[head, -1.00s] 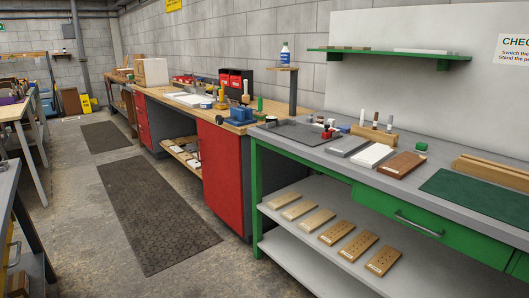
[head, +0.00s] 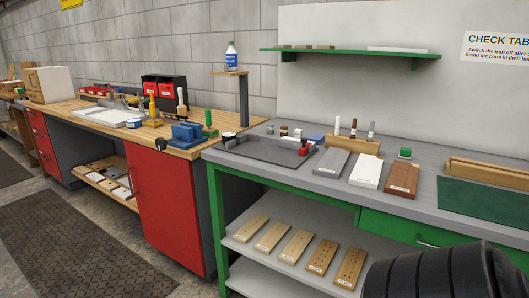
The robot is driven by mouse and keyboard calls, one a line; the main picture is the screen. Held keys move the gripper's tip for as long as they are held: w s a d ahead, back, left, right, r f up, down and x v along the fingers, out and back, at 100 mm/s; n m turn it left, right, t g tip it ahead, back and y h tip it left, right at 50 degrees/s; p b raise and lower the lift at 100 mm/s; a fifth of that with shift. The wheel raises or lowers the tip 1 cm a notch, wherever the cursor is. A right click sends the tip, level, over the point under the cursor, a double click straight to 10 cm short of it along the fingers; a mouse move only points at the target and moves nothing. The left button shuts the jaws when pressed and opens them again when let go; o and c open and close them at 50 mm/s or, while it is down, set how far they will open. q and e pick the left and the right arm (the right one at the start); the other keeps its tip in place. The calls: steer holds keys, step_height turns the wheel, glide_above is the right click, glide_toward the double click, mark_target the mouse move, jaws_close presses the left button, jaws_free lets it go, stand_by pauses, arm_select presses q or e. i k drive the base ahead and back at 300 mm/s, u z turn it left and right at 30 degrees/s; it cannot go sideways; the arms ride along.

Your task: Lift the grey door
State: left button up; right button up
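The grey door looks to be the flat grey board (head: 332,161) with a small label at its near end. It lies on the grey top of the green-framed table in the head view, just left of a white board (head: 367,170) and a brown board (head: 403,178). It is the leftmost of the three, and nothing covers it. Neither gripper is in view. A black ribbed part of my own arm fills the lower right corner, and its gripper does not show.
A dark grey mat (head: 265,149) lies left of the boards. A wooden block with pens (head: 352,142) stands behind them. A green mat (head: 484,198) and wooden rails (head: 490,172) lie to the right. Several boards lie on the lower shelf (head: 262,272).

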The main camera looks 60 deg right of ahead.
mark_target(333, 163)
steer(key=z, duration=0.3)
steer(key=i, duration=1.2)
steer(key=z, duration=0.85)
